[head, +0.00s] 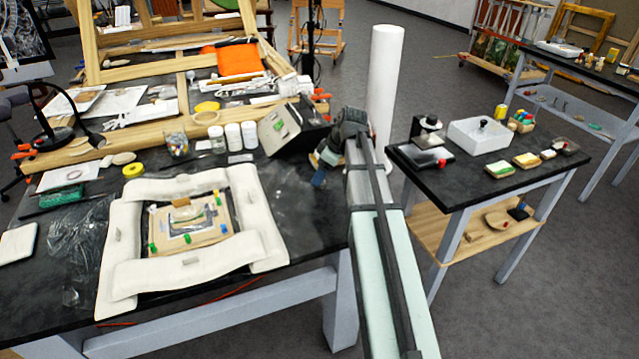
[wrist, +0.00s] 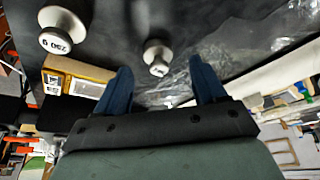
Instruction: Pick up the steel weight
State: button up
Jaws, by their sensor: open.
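Two steel weights show in the wrist view. One steel weight (wrist: 158,56) is near the top middle, in line with the gap between my fingers. Another steel weight (wrist: 62,28), marked 250 g, stands at the upper left. My gripper (wrist: 164,86) is open with its two blue fingers apart and nothing between their tips. In the head view my gripper (head: 318,176) is over the right part of the dark table, partly hidden by my own arm. I cannot make out the weights in the head view.
A yellow-framed box (wrist: 76,78) lies beside my left finger in the wrist view. White padded cushions (head: 125,240) surround a framed fragment (head: 190,222) on the table. Crumpled clear film (head: 75,240) lies left.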

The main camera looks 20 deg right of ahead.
jog(key=shift+x, duration=1.55)
jog(key=shift+w, duration=0.1)
jog(key=shift+r, duration=0.1)
jog(key=c, duration=1.2)
jog(key=shift+o, duration=0.2)
jog(key=shift+r, duration=0.1)
